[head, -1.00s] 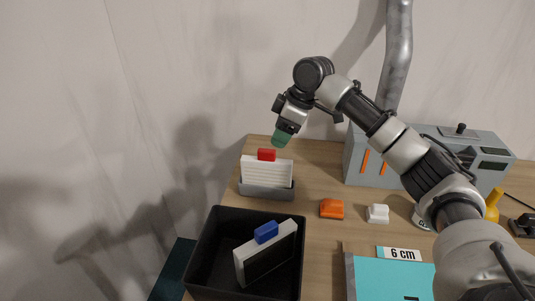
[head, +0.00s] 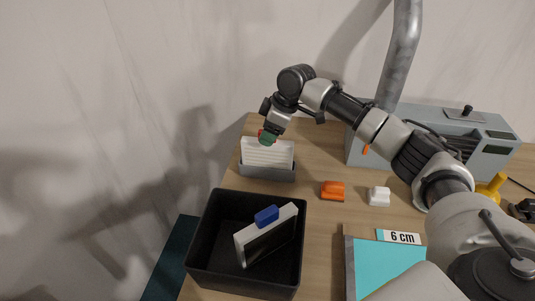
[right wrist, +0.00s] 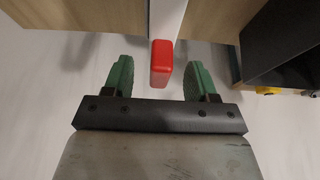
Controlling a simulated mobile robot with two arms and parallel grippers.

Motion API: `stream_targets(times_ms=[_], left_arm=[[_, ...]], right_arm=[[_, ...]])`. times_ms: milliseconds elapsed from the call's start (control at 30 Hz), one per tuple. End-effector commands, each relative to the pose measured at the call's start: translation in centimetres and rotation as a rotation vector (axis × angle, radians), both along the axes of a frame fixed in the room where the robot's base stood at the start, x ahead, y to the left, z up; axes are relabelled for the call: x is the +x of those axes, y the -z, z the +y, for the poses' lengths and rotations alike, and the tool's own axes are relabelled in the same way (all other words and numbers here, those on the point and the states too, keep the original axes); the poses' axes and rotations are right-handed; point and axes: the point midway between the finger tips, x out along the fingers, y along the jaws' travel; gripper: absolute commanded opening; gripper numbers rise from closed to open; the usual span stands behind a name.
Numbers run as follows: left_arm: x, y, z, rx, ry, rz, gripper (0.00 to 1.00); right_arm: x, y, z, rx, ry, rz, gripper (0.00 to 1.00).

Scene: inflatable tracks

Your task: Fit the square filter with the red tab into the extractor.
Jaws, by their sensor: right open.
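The square filter (head: 267,152) with white pleats stands upright in a grey holder (head: 267,173) on the table. Its red tab (right wrist: 161,63) shows between my right gripper's green fingers in the right wrist view, with gaps on both sides. My right gripper (head: 268,138) is open, at the tab, and covers most of it in the head view. The extractor (head: 436,139) is a grey box at the back right; my right arm hides part of its front. My left gripper is not in view.
A black bin (head: 203,251) at the front holds a filter with a blue tab (head: 266,215). An orange piece (head: 332,190) and a white piece (head: 379,196) lie mid-table. A teal panel (head: 378,266) and a "6 cm" label (head: 398,237) are at the front right. A grey duct (head: 404,45) rises behind.

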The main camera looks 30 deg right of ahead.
Motion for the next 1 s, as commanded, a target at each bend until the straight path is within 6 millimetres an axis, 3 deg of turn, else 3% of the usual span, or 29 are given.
stream_targets(times_ms=[133, 367, 733, 1000], left_arm=[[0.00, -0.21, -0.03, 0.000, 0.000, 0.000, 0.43], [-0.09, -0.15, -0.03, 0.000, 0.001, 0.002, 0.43], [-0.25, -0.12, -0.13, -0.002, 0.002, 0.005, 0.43], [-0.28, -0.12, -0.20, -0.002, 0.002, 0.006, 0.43]], right_arm=[[0.26, 1.09, 0.34, 0.000, 0.001, 0.000, 0.57], [0.28, 1.21, 0.38, -0.001, 0.000, -0.001, 0.56], [0.28, 1.18, 0.37, 0.000, 0.001, 0.000, 0.00], [0.30, 1.13, 0.36, 0.000, 0.000, -0.001, 0.00]])
